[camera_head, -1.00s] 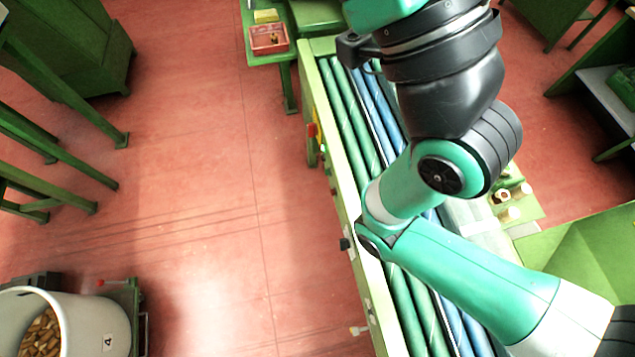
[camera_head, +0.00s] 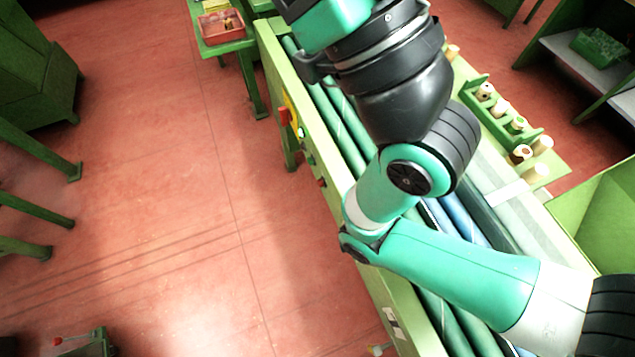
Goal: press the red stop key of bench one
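The long green-framed bench (camera_head: 268,55) with green and blue rollers runs from the top centre to the bottom right. On its left side face is a yellow plate (camera_head: 291,106) with a red part (camera_head: 284,116) on it. Below it are a small pale button (camera_head: 302,133), a green button (camera_head: 309,160) and a small red key (camera_head: 321,183). I cannot read which bench this is. One of my arms comes in from the lower right and crosses over the rollers, covering much of them. Neither gripper shows, and nothing is seen touching the keys.
A red tray (camera_head: 221,27) stands on a green side table at the top. A green rack (camera_head: 503,118) with several cork stoppers stands right of the rollers. A green cabinet (camera_head: 35,65) stands at the left.

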